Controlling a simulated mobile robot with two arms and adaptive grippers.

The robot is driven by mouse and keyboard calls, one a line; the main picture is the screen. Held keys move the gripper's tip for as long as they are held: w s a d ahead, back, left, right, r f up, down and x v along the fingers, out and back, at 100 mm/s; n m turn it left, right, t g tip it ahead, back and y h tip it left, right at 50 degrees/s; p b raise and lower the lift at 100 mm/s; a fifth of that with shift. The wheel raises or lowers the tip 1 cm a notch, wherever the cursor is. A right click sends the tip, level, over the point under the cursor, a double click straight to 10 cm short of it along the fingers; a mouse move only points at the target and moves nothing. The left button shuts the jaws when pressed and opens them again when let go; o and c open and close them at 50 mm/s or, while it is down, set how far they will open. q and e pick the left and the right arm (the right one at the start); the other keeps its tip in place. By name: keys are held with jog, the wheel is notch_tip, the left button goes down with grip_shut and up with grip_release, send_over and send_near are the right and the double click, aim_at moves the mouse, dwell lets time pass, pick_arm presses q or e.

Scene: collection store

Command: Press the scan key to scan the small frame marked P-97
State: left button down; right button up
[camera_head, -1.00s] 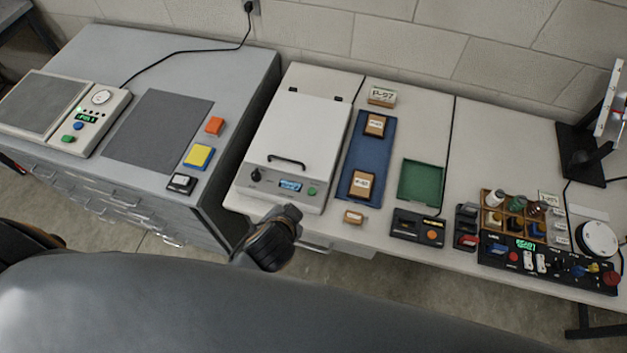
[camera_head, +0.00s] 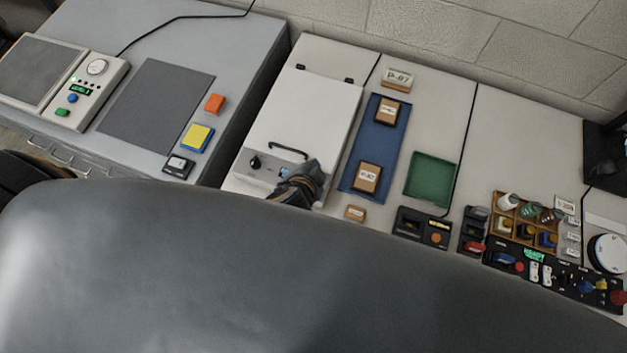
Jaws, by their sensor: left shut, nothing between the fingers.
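The scanner (camera_head: 308,110) is a white flatbed with its lid down and a handle on top. Its front panel has a black knob (camera_head: 254,162) and a small lit display (camera_head: 284,171), partly covered. The green key at the panel's right end is hidden behind my left gripper (camera_head: 306,174). This gripper is shut and empty, at the panel's right front; I cannot tell whether it touches. A small sign reading P-97 (camera_head: 397,78) stands behind a blue mat (camera_head: 377,144). Two small brown frames (camera_head: 389,111) and (camera_head: 367,177) lie on the mat, their labels too small to read surely. My right gripper is not in view.
A small tan block (camera_head: 355,213) lies before the mat. Right of it are a green tray (camera_head: 431,179), a black device with an orange button (camera_head: 423,227) and a control panel (camera_head: 540,265). A grey cabinet (camera_head: 230,60) with a scale stands left.

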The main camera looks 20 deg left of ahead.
pick_arm(q)
notch_tip(320, 180, down, 8)
jog(key=b, duration=0.7)
jog(key=shift+r, duration=0.1)
jog(key=shift+f, duration=0.35)
dwell(0.7)
jog(key=shift+f+b, duration=0.3)
jog(key=shift+f, duration=0.1)
